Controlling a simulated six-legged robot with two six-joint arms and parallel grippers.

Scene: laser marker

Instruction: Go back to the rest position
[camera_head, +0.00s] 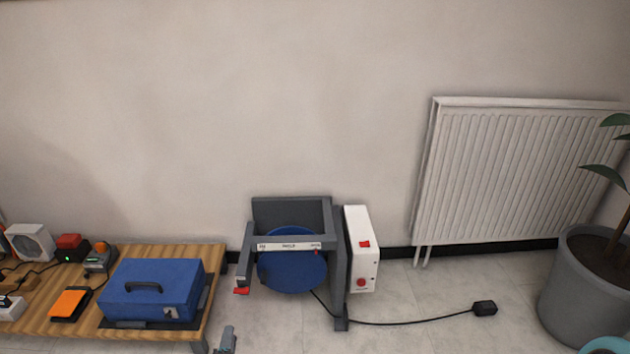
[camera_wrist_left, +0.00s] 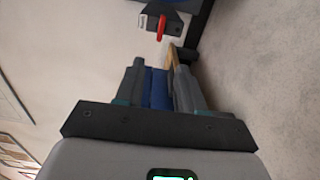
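My left gripper (camera_head: 228,338) shows at the bottom edge of the head view, in front of the right end of the wooden table. In the left wrist view its two fingers (camera_wrist_left: 155,72) stand apart with a gap between them. Blue and wood-coloured surfaces show through the gap, seemingly beyond the fingers, and nothing appears gripped. The grey machine with a blue disc (camera_head: 292,272) stands on the floor to the right of this gripper, apart from it. Its red-tipped part also shows in the left wrist view (camera_wrist_left: 161,27). My right gripper is not in view.
A wooden table (camera_head: 222,262) at the left holds a blue case (camera_head: 150,287), an orange pad (camera_head: 70,304) and several small devices. A white box (camera_head: 361,250) adjoins the machine; a cable runs to a black block (camera_head: 485,308). A radiator (camera_head: 520,170) and potted plant (camera_head: 585,290) stand right.

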